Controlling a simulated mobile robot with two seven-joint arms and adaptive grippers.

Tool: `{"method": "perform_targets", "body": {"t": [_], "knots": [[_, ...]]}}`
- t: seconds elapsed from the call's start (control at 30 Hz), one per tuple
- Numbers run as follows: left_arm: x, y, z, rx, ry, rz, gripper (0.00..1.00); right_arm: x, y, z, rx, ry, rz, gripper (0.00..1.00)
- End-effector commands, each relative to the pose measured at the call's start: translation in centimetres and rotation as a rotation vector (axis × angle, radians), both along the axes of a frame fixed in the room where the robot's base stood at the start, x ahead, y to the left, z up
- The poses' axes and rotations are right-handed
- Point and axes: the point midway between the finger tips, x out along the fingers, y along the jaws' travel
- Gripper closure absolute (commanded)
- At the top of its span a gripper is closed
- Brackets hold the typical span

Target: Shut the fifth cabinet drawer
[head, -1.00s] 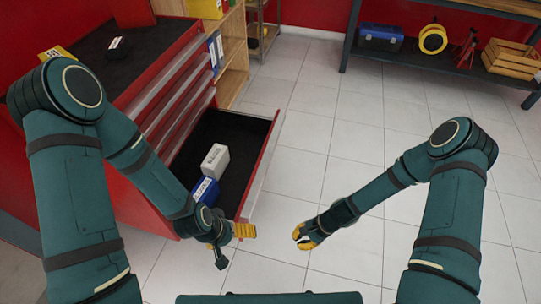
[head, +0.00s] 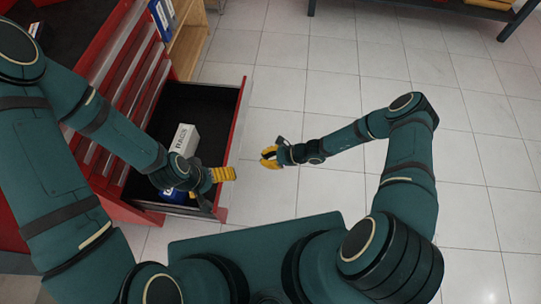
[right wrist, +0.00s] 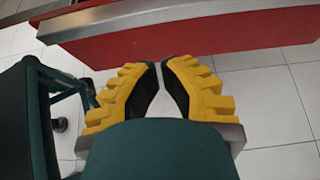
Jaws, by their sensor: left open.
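The cabinet's low drawer stands open in the head view, its red front (head: 238,132) facing right. I cannot count from here which drawer it is. Its dark inside holds a white-grey box (head: 185,140) and a blue item (head: 174,195) partly hidden by my left arm. My left gripper (head: 224,175) is open, at the near end of the drawer front; contact is unclear. My right gripper (head: 267,157) is open and empty, just right of the drawer front and apart from it. In the right wrist view its fingers (right wrist: 160,65) point at the red front (right wrist: 200,38).
The red cabinet (head: 112,75) has several shut drawers above the open one. A wooden shelf (head: 187,45) stands behind it, and a dark bench (head: 385,8) at the back. The tiled floor (head: 310,90) right of the drawer is clear.

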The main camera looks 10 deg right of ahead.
Motion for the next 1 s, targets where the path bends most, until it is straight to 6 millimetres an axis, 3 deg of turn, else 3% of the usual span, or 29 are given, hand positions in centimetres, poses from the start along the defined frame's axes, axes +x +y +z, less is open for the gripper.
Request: {"method": "perform_targets", "body": {"t": [0.27, 0.5, 1.0], "knots": [[0.3, 0.0, -1.3, 0.001, -0.006, 0.001, 0.0, 1.4, 4.7, -2.9, 0.001, 0.0, 0.003, 1.0], [0.3, 0.0, -1.6, 0.001, -0.008, 0.002, 0.0, 2.4, 7.5, -2.7, 0.0, -0.001, 0.003, 1.0], [0.4, 0.0, -1.7, 0.001, -0.009, 0.001, 0.0, 2.6, 8.2, -2.6, -0.001, 0.0, 0.001, 1.0]]}}
